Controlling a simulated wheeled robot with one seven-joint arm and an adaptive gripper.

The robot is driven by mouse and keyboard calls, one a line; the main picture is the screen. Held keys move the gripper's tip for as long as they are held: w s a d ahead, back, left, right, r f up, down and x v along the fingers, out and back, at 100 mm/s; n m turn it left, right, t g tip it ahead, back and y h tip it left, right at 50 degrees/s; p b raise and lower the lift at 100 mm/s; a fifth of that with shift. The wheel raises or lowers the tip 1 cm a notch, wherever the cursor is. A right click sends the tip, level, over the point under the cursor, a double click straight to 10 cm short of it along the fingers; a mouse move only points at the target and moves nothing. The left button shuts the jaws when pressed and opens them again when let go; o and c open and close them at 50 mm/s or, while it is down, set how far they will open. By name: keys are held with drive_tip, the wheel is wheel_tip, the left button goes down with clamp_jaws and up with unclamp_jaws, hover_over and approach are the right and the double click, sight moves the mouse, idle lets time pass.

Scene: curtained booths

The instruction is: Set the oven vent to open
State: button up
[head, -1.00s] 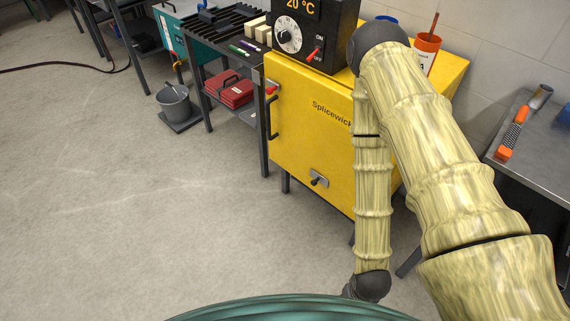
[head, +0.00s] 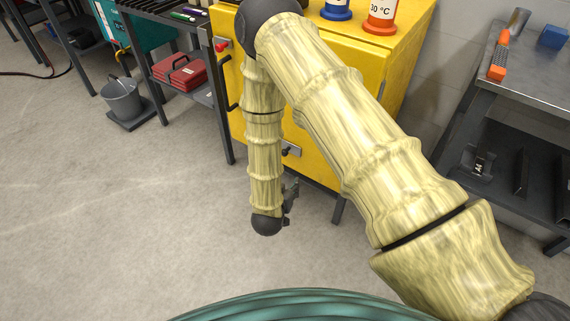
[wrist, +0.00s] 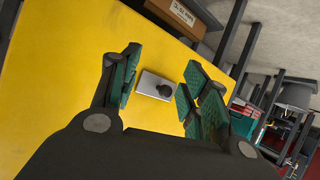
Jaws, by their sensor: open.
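The yellow oven (head: 315,148) has a small grey vent plate with a dark knob (head: 291,151) low on its front, partly hidden beside my arm in the head view. In the wrist view the vent plate (wrist: 148,82) lies flat on the yellow face, its dark knob (wrist: 165,90) towards the plate's right end. I see no readable open or closed mark. My gripper (wrist: 160,80) is open and empty, its green-padded fingers framing the vent plate from either side. In the head view my gripper (head: 290,194) is small and dark, just below and in front of the vent.
A red-knobbed latch (head: 221,46) and a dark handle are at the oven door's left. Blue-based and orange-based containers (head: 381,14) stand on top. A metal bench (head: 530,80) is at right. A bucket (head: 122,100) and red toolbox (head: 181,73) are at left. Floor in front is clear.

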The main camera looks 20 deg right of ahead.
sight(286, 150)
drive_tip(key=w+a+r+m+h+b, duration=0.1)
drive_tip(key=w+a+m+h+b, duration=0.5)
drive_tip(key=b, duration=0.5)
drive_tip(key=shift+n+t+h, duration=0.3)
drive_tip(key=shift+h, duration=0.4)
drive_tip(key=b+x, duration=0.2)
drive_tip(key=x, duration=1)
drive_tip(key=shift+w+r, duration=0.15)
drive_tip(key=shift+w, duration=0.1)
clamp_jaws()
